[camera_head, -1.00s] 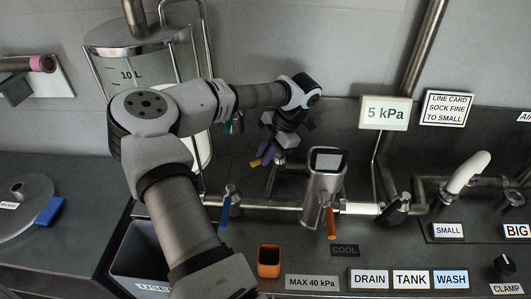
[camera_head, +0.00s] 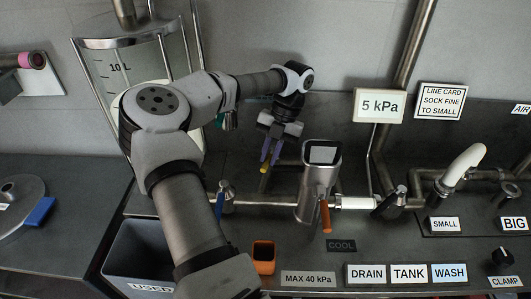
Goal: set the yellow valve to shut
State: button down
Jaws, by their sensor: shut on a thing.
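The yellow valve (camera_head: 264,169) shows only as a small yellow tip between and below my gripper's fingers, left of the steel canister. Its pivot and the rest of its handle are hidden by my gripper. My gripper (camera_head: 269,157) points down with its purple-blue fingers shut on the yellow handle. The handle seems to point down toward the horizontal pipe, though little of it shows.
A steel canister (camera_head: 318,190) with an orange handle (camera_head: 325,215) stands right of my gripper. A blue-handled valve (camera_head: 221,203) is on the pipe to the left. An orange cup (camera_head: 263,258) and a grey bin (camera_head: 140,255) stand in front.

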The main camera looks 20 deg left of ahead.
jog(key=shift+w+d+n+g+h, duration=0.15)
jog(key=shift+d+n+h, duration=0.25)
jog(key=shift+n, duration=0.4)
jog(key=shift+w+d+n+g+h, duration=0.15)
jog(key=shift+d+n+h, duration=0.2)
jog(key=shift+n, duration=0.45)
jog(key=shift+s, duration=0.1)
jog(key=c, duration=1.4)
grip_release()
jog(key=shift+d, duration=0.1)
notch_tip(320, 180, up, 20)
jog(key=shift+r+p, duration=0.1)
jog(key=shift+p, duration=0.55)
